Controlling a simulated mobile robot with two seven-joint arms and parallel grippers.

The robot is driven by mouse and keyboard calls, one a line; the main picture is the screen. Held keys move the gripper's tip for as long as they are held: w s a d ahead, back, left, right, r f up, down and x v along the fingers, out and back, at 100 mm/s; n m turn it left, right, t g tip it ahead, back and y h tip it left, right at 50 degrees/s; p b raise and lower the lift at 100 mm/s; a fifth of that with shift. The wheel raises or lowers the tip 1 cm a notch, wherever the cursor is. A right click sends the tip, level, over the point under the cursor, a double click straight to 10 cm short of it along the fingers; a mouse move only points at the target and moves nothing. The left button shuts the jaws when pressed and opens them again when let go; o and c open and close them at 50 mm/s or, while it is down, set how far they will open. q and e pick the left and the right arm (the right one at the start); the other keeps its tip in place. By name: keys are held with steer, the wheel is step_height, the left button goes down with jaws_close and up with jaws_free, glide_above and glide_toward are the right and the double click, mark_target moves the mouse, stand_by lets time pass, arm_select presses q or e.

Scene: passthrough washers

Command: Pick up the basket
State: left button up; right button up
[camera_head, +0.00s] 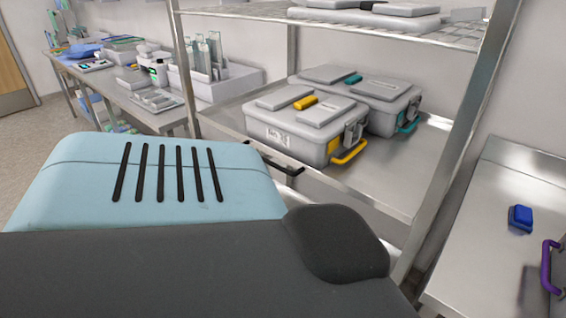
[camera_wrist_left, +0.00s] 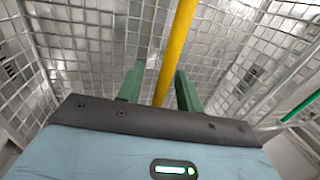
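In the left wrist view, a wire-mesh basket (camera_wrist_left: 75,52) fills most of the picture. A yellow bar, looking like its handle (camera_wrist_left: 181,35), runs down toward my left gripper (camera_wrist_left: 159,88). The gripper's two green fingers are apart, one on each side of the bar in the picture, with gaps visible beside it. I cannot tell whether the bar is fully between them in depth. The left gripper and this basket do not show in the head view, where my pale blue and dark arm parts cover the lower left. My right gripper is not in view.
A grey case with a yellow handle (camera_head: 303,123) and another with a teal handle (camera_head: 378,96) stand on a metal rack shelf (camera_head: 390,185). A steel counter (camera_head: 490,225) holds a blue item (camera_head: 520,218). A green bar (camera_wrist_left: 301,106) shows right in the wrist view.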

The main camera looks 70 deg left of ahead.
arm_select(q)
steer(key=shift+f, duration=0.15)
jaws_close()
stand_by(0.4)
steer(key=shift+w+r, duration=0.1)
steer(key=shift+r, duration=0.4)
steer(key=r, duration=0.2)
steer(key=shift+s+d+r+p, duration=0.25)
steer(key=shift+d+r+p, duration=0.1)
steer(key=shift+d+r, duration=0.05)
steer(key=s+d, duration=0.2)
steer(key=d, duration=0.2)
steer(key=s+d+r, duration=0.1)
steer(key=s+d, duration=0.1)
steer(key=d, duration=0.3)
steer(key=s+d, duration=0.2)
steer(key=d, duration=0.2)
steer(key=shift+s+d+r, duration=0.1)
steer(key=shift+d+r, duration=0.05)
steer(key=shift+d, duration=0.25)
